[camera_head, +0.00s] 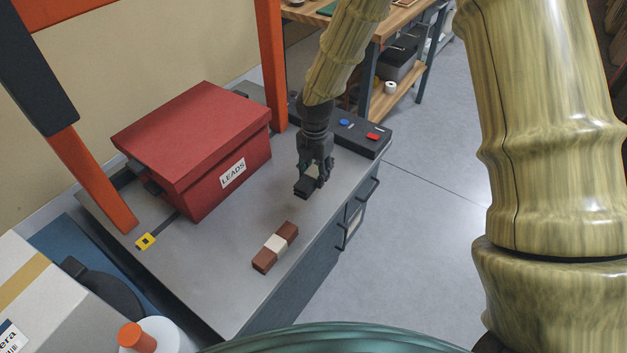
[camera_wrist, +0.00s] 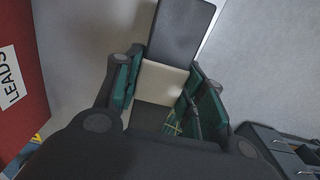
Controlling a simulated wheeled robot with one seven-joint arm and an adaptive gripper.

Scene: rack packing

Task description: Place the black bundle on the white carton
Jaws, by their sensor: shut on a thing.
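The black bundle (camera_head: 303,188) is at the tips of my gripper (camera_head: 315,176), over the grey bench top. In the wrist view the black bundle (camera_wrist: 181,32) has a pale band around its middle, and the fingers of my gripper (camera_wrist: 165,92) are shut on it there. Its near end is partly hidden by the gripper. Whether it touches the bench or hangs just above it is hard to tell. The white carton (camera_head: 62,312) stands at the lower left of the head view, cut off by the frame. It has a tan tape strip and a printed label.
A red box (camera_head: 200,135) marked LEADS sits left of my gripper. A brown bundle (camera_head: 265,262) with a pale band lies nearer on the bench (camera_head: 222,280). A black panel with buttons (camera_head: 355,130) is behind. An orange-capped bottle (camera_head: 150,337) stands beside the carton. Orange posts rise at the bench.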

